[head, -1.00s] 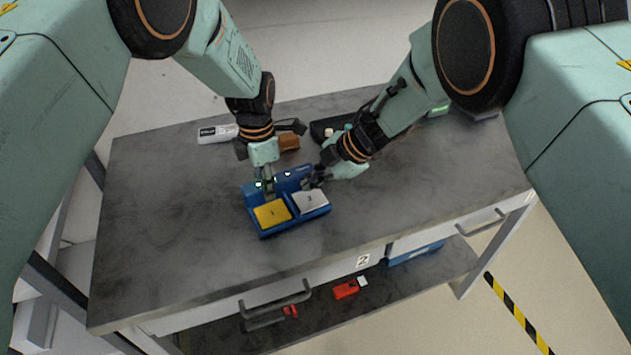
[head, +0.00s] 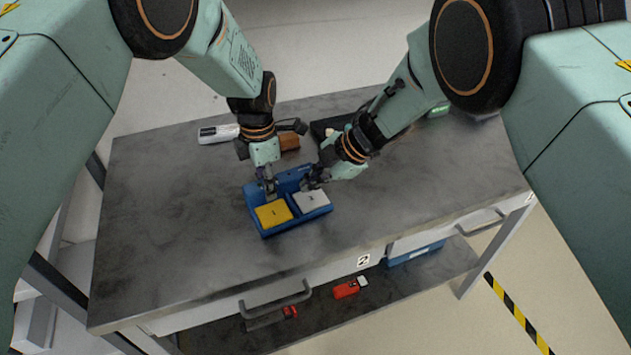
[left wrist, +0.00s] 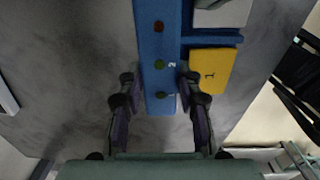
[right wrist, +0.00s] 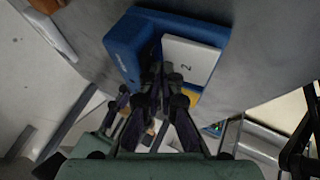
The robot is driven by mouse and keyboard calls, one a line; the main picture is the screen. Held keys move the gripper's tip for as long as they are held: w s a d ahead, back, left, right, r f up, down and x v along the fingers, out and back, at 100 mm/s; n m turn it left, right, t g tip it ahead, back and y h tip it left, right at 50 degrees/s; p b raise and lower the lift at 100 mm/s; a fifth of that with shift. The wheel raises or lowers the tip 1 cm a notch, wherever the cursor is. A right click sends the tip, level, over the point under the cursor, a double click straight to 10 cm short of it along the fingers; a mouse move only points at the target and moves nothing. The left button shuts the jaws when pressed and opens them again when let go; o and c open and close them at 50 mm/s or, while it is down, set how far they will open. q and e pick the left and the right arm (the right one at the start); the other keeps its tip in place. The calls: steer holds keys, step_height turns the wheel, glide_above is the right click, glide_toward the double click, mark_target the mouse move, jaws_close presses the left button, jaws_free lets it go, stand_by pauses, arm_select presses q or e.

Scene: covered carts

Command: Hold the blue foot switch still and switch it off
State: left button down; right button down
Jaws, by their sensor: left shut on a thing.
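The blue foot switch (head: 267,232) lies on the grey cart top, with a yellow pedal marked 1 (head: 273,213) and a pale pedal marked 2 (head: 311,201). My left gripper (head: 268,194) is shut on its raised blue bar; the left wrist view shows one finger on each side of the bar (left wrist: 158,45). One red and two green lamps (left wrist: 159,64) on the bar look unlit. My right gripper (head: 312,184) is at the bar near pedal 2. In the right wrist view its fingertips (right wrist: 153,66) are close together beside the pedal (right wrist: 188,62); their exact contact spot is hidden.
Behind the switch are a brown block (head: 289,142), a white device (head: 217,133) and a black tray (head: 322,127). A green-fronted item (head: 438,110) stands at the back right. The front and left of the cart top (head: 165,245) are clear. Red items (head: 346,289) lie on the lower shelf.

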steer(key=shift+a+r, duration=0.1)
steer(key=shift+a, duration=0.05)
arm_select(q)
steer(key=shift+s, duration=0.1)
arm_select(e)
steer(key=shift+s+a, duration=0.45)
steer(key=v, duration=1.2)
arm_select(q)
steer(key=c, duration=0.8)
jaws_free()
